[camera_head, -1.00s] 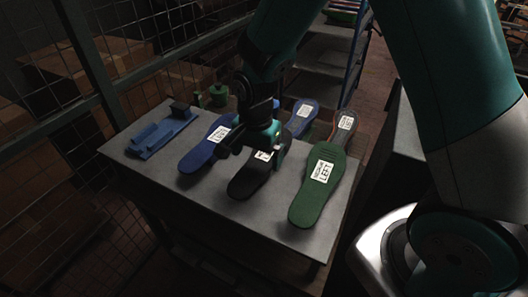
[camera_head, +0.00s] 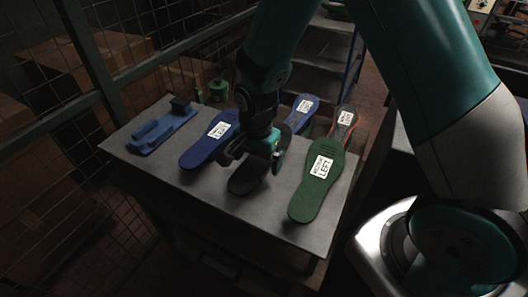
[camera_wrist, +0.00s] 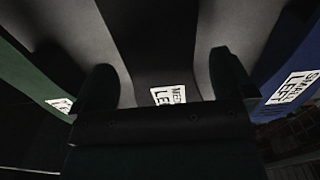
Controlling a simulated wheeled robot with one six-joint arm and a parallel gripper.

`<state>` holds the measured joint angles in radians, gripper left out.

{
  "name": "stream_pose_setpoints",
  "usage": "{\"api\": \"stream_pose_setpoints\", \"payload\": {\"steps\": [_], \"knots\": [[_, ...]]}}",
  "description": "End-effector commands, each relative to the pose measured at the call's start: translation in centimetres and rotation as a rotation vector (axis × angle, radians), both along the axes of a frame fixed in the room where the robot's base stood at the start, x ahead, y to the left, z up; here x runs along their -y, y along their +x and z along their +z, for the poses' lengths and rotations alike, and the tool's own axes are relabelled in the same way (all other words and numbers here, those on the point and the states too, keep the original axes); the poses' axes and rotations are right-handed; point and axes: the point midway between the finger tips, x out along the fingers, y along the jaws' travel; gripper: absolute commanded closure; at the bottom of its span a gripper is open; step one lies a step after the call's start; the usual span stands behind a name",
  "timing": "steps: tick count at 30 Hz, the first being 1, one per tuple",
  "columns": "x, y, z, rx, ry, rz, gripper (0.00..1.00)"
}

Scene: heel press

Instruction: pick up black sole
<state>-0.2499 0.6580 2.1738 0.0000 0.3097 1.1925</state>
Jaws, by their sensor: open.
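The black sole (camera_head: 248,178) lies flat on the grey table between a blue sole and a green sole. Its upper part is hidden under my gripper in the head view. My gripper (camera_head: 255,161) is open above the black sole, with nothing between its fingers. In the wrist view the black sole (camera_wrist: 150,45) runs between the two spread fingers of my gripper (camera_wrist: 165,80), and its white label shows near the gripper's palm. I cannot tell how high the fingers are above the table.
The blue sole (camera_head: 200,152) lies just left and the green sole (camera_head: 308,200) just right on the table (camera_head: 275,222). Smaller soles (camera_head: 303,112) (camera_head: 344,122) lie behind. A blue fixture (camera_head: 160,132) and a green object (camera_head: 218,90) stand at the left and back. A mesh fence borders the left.

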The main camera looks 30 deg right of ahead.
Motion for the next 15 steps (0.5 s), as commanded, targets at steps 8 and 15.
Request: {"api": "stream_pose_setpoints", "payload": {"steps": [8,15], "knots": [[-0.01,0.01,-0.03,0.000,0.000,0.000,0.00],[0.00,0.02,-0.01,0.001,0.001,0.000,0.46]]}}
